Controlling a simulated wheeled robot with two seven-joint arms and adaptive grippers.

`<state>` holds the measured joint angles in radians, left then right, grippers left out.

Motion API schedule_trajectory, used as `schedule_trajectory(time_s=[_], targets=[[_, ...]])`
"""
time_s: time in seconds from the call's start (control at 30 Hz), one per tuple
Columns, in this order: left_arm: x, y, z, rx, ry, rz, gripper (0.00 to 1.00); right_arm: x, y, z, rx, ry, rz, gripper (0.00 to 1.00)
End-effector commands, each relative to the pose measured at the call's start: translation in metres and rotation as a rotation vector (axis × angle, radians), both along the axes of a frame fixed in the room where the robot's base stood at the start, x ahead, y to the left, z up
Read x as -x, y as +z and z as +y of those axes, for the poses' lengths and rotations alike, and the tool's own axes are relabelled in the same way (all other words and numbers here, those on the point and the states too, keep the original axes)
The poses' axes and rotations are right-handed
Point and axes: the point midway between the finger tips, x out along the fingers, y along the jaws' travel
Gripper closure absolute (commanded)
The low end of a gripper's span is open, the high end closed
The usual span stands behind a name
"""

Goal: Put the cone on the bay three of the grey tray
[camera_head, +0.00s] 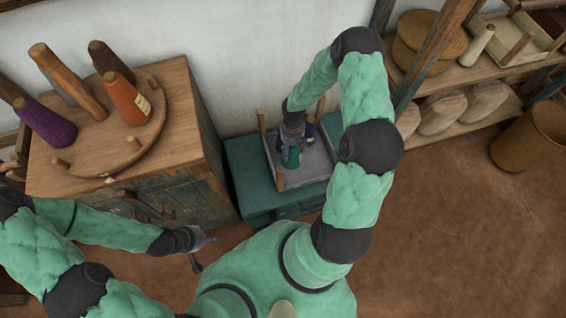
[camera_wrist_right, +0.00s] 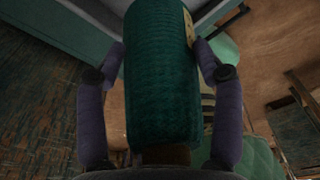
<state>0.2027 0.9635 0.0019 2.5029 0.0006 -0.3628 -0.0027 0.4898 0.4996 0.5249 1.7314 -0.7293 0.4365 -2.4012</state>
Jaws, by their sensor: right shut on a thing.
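My right gripper (camera_head: 293,140) is shut on a teal cone (camera_head: 291,158) over the grey tray (camera_head: 315,165). The right wrist view shows the wound teal cone (camera_wrist_right: 162,75) upright between two dark fingers (camera_wrist_right: 160,85), with a pale label at its upper right edge. The tray lies on a green chest, with wooden posts at its corners; my arm hides part of it. I cannot make out its bays or whether the cone touches it. A small dark blue thing (camera_head: 311,130) shows beside the gripper. My left gripper (camera_head: 203,252) is empty, fingers apart, at the lower left.
A wooden cabinet (camera_head: 190,130) at the left bears a round board with an orange cone (camera_head: 128,100), a purple cone (camera_head: 48,124) and brown pieces. Shelves with baskets and pale bundles (camera_head: 442,110) stand at the upper right. The brown floor (camera_head: 460,230) at the right is clear.

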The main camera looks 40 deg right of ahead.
Motion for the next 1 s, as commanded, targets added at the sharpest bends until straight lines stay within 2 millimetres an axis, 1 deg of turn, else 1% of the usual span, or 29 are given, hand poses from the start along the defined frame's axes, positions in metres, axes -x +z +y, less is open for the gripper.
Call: schedule_trajectory(time_s=[0.03, 0.2, 0.43, 0.6, 0.7, 1.0], targets=[[0.001, -0.005, 0.000, 0.000, -0.001, 0.002, 0.60, 0.001, -0.009, 0.000, -0.001, -0.001, 0.003, 0.80], [0.001, -0.018, 0.000, 0.001, -0.001, 0.003, 0.60, 0.001, -0.037, 0.000, -0.001, -0.002, 0.003, 0.80], [0.001, -0.025, 0.000, 0.000, -0.001, 0.002, 0.60, 0.001, -0.055, 0.000, 0.000, -0.002, 0.001, 0.80], [0.001, -0.038, 0.000, 0.000, 0.000, 0.001, 0.60, 0.001, -0.082, 0.000, -0.001, -0.003, 0.002, 0.80], [0.001, -0.043, 0.000, 0.000, -0.001, 0.002, 0.60, 0.001, -0.094, 0.000, -0.001, -0.002, 0.002, 0.80], [0.001, -0.042, 0.000, 0.000, 0.000, 0.001, 0.60, 0.000, -0.094, 0.000, 0.000, -0.002, 0.000, 0.80]])
